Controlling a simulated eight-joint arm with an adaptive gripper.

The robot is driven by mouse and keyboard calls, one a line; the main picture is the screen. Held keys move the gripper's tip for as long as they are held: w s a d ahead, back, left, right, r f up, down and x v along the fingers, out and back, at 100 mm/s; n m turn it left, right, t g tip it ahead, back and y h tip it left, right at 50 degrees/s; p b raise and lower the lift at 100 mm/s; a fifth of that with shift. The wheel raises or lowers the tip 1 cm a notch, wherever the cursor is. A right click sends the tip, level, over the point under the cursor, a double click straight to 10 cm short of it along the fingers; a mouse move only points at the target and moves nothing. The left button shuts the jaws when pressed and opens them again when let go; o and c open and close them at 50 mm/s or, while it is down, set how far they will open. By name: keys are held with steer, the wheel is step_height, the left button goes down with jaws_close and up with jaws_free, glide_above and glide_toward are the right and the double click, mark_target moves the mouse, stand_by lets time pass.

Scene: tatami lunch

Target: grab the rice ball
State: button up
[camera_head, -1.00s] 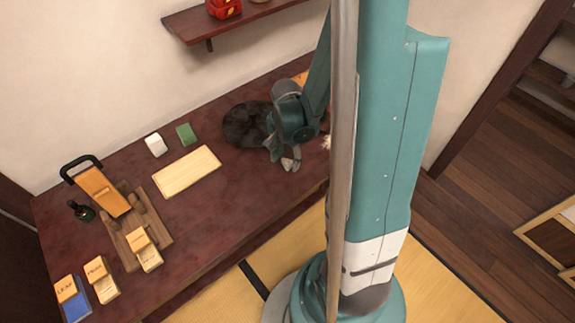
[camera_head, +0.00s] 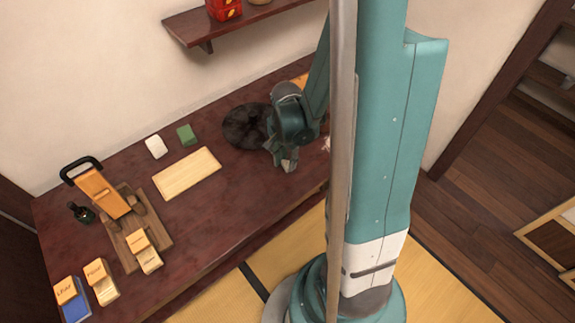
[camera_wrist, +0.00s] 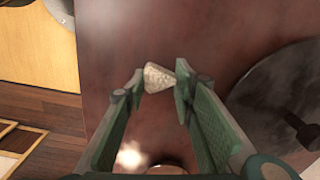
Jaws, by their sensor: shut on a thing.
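The rice ball (camera_wrist: 158,77) is a small, pale, grainy, rounded-triangular lump. In the wrist view it sits between the tips of my gripper (camera_wrist: 160,80), which touch it from both sides. In the head view my gripper (camera_head: 286,161) is low over the right part of the dark red table (camera_head: 220,220), with its fingers close together. The rice ball is mostly hidden by the fingers there. I cannot tell whether it still touches the table.
A dark round thing (camera_head: 245,126) lies just left of my gripper. A pale board (camera_head: 187,174), a white block (camera_head: 156,147) and a green block (camera_head: 186,135) are further left. Labelled wooden blocks (camera_head: 96,271) stand at the far left. The table's front middle is clear.

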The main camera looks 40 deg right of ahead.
mark_target(287, 163)
steer(key=shift+r, duration=0.1)
step_height(287, 163, up, 10)
steer(key=p, duration=0.3)
stand_by(0.6)
